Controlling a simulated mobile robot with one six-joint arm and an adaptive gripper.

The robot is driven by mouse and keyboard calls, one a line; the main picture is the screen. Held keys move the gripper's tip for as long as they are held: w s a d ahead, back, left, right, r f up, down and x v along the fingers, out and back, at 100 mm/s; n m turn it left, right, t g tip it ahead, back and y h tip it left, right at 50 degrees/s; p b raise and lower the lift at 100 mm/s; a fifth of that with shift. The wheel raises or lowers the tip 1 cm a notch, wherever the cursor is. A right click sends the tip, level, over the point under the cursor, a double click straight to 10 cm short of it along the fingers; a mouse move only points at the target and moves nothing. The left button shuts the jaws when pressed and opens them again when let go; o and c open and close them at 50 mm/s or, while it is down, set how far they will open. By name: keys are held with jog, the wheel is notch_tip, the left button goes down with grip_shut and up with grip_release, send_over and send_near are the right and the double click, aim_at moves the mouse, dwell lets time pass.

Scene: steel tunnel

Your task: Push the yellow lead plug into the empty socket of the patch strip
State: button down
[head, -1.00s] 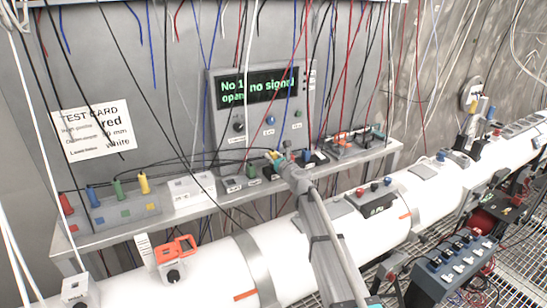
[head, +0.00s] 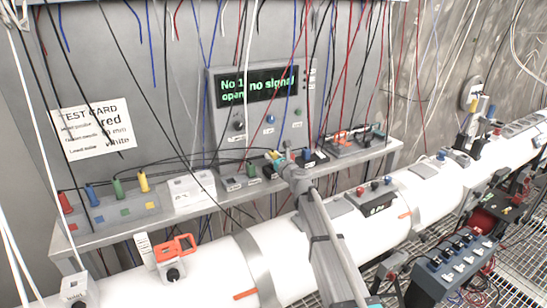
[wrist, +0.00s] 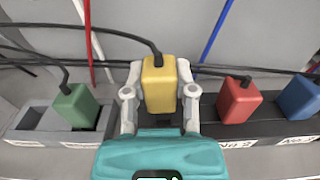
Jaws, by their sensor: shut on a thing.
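The yellow lead plug (wrist: 160,85) is upright between the two fingers of my gripper (wrist: 159,92) in the wrist view. My gripper is shut on it, and a black lead runs from its top to the left. The black patch strip (wrist: 262,131) lies below, with a red plug (wrist: 239,101) at No 2 and a blue plug (wrist: 298,95) further right. The plug's lower end and the socket under it are hidden by my gripper, so I cannot tell how deep it sits. In the head view my gripper (head: 280,158) is at the strip on the shelf.
A green plug (wrist: 75,106) stands in a grey block left of my gripper. The display (head: 258,90) reads "No 1 open" and "no signal". Loose leads hang around the arm. A white pipe (head: 200,268) runs in front of the shelf (head: 130,222).

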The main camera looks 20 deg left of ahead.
jog(key=shift+f+b, duration=1.2)
jog(key=shift+f, duration=0.1)
jog(key=shift+c, duration=1.8)
grip_release()
jog(key=v, duration=1.2)
jog(key=shift+s, duration=0.15)
